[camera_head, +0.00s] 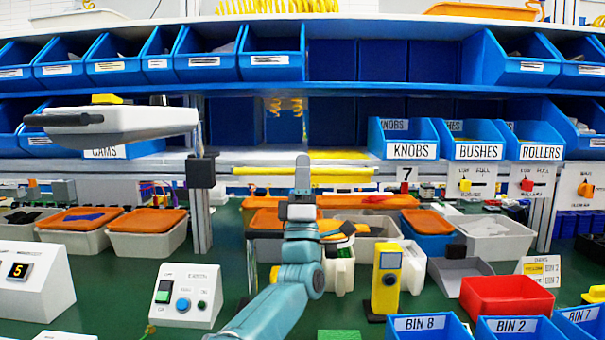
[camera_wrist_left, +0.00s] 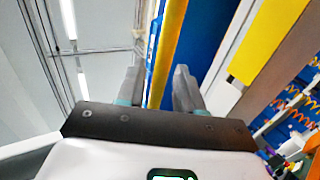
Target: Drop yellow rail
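A long yellow rail (camera_head: 258,171) runs level along the front edge of the shelf in the head view, passing behind my left gripper (camera_head: 302,165). My left gripper points up at the rail's middle and hides part of it. In the left wrist view, a yellow strip (camera_wrist_left: 167,48), which looks like the rail, shows between and beyond the two grey fingers. The fingers of my left gripper (camera_wrist_left: 158,88) stand apart, with a gap on each side of the strip. Whether they touch the rail cannot be told. My right gripper is not in view.
Orange-lidded bins (camera_head: 147,221) stand on the green bench below the rail. A yellow post device (camera_head: 386,277), a red bin (camera_head: 507,299) and a white button box (camera_head: 186,295) stand nearer.

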